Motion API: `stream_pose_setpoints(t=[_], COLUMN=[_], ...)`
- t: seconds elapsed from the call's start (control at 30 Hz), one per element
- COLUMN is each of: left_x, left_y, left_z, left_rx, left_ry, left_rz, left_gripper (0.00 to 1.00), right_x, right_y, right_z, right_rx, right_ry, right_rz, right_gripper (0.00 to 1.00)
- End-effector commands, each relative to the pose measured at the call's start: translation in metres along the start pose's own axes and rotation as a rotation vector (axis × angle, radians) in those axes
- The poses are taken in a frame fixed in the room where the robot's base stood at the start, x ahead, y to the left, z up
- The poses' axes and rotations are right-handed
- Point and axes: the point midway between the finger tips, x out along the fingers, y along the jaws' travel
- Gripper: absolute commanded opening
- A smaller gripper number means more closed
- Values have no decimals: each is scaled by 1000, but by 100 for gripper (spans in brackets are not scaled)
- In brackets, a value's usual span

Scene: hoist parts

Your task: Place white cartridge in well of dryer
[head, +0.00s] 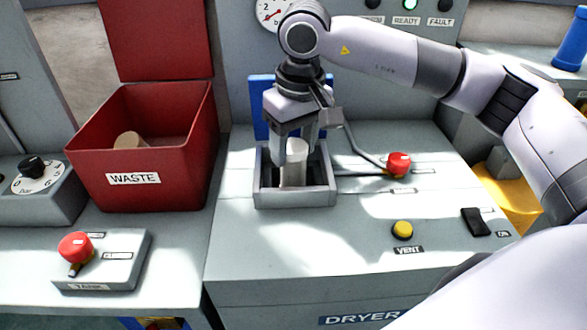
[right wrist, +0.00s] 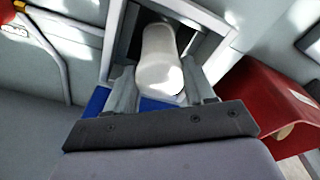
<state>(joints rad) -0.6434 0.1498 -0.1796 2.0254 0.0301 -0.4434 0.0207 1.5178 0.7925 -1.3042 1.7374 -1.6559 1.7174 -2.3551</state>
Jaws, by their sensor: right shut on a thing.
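The white cartridge (head: 294,163) stands about upright in the square well (head: 296,200) of the grey dryer (head: 300,270). Its upper part rises between the fingers, and its lower end is partly hidden by the well's front rim. My right gripper (head: 295,140) points down over the well and is shut on the cartridge. In the right wrist view the cartridge (right wrist: 160,65) lies between the two fingers, with the well's frame (right wrist: 205,15) around it. I cannot tell whether the cartridge touches the well's floor. My left gripper is not in view.
A blue lid or plate (head: 262,105) stands behind the well. A red waste bin (head: 150,150) with a tan cylinder (head: 130,140) inside is at the left. A lever with a red knob (head: 398,164) and a yellow vent button (head: 402,230) are right of the well.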

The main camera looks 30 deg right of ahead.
Motion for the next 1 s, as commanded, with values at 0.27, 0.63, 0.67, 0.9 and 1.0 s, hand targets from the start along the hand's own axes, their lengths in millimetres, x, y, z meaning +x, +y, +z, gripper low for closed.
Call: stream_pose_setpoints(t=[0.27, 0.63, 0.67, 0.9, 1.0], left_x=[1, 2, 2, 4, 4], left_y=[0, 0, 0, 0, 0], left_z=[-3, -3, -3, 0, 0], left_rx=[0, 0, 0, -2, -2], left_ry=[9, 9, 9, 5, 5], left_rz=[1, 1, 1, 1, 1], left_gripper=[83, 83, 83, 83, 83], right_x=[23, 52, 52, 55, 55], right_y=[0, 0, 0, 0, 0], right_z=[3, 6, 6, 6, 6], right_rx=[0, 1, 1, 1, 0], right_ry=[-1, 2, 2, 1, 1], right_rz=[1, 1, 1, 1, 1], right_gripper=[0, 0, 0, 64, 64])
